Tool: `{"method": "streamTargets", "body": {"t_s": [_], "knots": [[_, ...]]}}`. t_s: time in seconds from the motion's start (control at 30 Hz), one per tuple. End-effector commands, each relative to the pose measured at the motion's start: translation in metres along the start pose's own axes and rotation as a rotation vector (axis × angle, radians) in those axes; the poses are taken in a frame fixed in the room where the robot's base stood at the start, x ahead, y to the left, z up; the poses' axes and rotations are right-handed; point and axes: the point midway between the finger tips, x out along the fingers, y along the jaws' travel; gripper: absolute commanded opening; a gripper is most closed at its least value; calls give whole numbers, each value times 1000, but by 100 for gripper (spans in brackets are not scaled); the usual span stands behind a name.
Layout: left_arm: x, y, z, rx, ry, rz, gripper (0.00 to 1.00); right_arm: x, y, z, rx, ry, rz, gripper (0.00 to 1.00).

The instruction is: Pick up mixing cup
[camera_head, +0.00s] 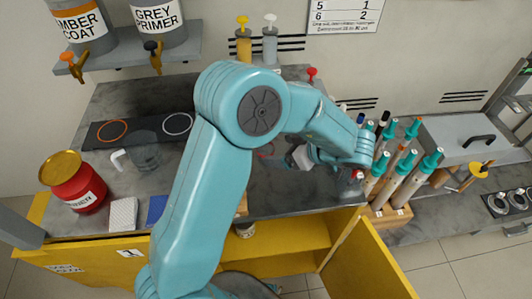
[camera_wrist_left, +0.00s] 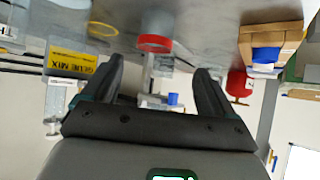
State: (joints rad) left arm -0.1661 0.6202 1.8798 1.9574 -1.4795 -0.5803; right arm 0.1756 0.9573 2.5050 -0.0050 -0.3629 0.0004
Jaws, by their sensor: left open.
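In the left wrist view a clear cup with a red rim (camera_wrist_left: 155,43), which I take for the mixing cup, shows beyond and between my fingertips. In the head view only a bit of red shows behind my forearm, possibly its rim. My left gripper (camera_wrist_left: 158,66) is open, with nothing between its fingers. In the head view the left gripper (camera_head: 284,154) is mostly hidden behind my arm, low over the dark bench. Whether it touches the cup cannot be told. My right gripper is not in view.
A clear handled jug (camera_head: 143,157) and a red can (camera_head: 75,184) stand on the left of the bench. Teal-capped tubes (camera_head: 403,178) stand in a wooden rack at right. A yellow-labelled container (camera_wrist_left: 73,63) is left of my fingers in the wrist view.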

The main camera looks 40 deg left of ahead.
Motion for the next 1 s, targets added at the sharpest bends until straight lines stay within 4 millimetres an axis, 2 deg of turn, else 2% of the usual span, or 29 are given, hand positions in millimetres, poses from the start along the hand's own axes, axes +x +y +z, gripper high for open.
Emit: {"method": "streamTargets", "body": {"t_s": [0.03, 0.13, 0.4, 0.63, 0.77, 0.97, 1.0], "knots": [[14, -1, 1, 1, 1, -4, 87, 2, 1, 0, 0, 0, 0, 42], [32, 0, 1, 1, 0, -2, 87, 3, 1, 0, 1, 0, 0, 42], [57, 4, 1, 0, 0, 0, 87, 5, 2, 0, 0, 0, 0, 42], [94, 12, 0, 0, 1, -2, 87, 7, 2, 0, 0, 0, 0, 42], [103, 13, -1, 0, 0, 1, 87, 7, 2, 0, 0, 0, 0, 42], [104, 13, -1, 0, 0, 2, 87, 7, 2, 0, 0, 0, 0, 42], [103, 13, -1, 0, 0, 2, 77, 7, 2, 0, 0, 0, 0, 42]]}}
